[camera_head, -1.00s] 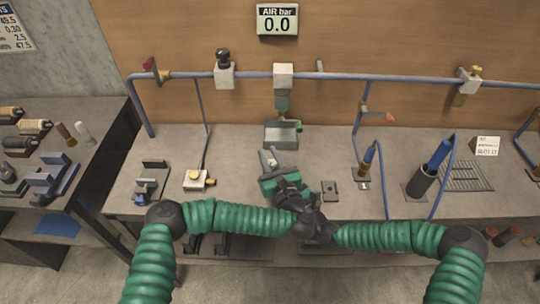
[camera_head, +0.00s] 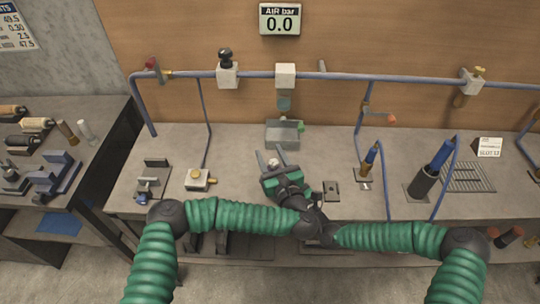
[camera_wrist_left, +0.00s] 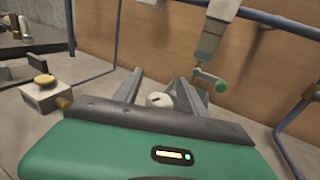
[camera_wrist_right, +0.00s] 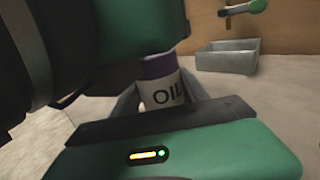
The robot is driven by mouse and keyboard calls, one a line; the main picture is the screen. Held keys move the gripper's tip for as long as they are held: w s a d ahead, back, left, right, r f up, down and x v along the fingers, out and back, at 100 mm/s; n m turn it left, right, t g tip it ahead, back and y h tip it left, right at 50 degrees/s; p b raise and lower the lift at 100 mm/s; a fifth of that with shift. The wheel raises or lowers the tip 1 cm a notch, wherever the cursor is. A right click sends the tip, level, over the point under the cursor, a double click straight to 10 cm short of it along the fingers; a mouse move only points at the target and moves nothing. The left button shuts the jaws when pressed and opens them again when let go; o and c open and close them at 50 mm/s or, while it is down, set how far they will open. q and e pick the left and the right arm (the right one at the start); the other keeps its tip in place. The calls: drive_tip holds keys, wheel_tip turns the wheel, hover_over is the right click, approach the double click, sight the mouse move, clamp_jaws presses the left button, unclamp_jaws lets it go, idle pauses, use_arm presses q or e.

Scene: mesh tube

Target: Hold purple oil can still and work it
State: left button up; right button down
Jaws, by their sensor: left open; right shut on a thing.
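The oil can (camera_wrist_right: 160,92) has a purple top and a white label reading OIL. In the right wrist view it stands between the fingers of my right gripper (camera_wrist_right: 158,100), which is shut on it. My left gripper (camera_head: 270,158) is open. In the left wrist view its two grey fingers stand apart, with a small white rounded part (camera_wrist_left: 158,100) between them; this part also shows in the head view (camera_head: 274,163). I cannot tell if it belongs to the can. The green body of my left gripper hides much of the can and my right gripper in the head view.
A grey tray (camera_head: 282,137) stands behind the grippers under a wall fitting. A white box with a yellow button (camera_head: 200,180) is to the left. A flat plate (camera_head: 331,191) and a blue-topped dark cylinder (camera_head: 424,180) are to the right. Blue pipes cross the wall.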

use_arm(q)
wheel_tip(320, 180, up, 10)
drive_tip(key=shift+f, duration=0.25)
drive_tip(key=shift+a, duration=0.1)
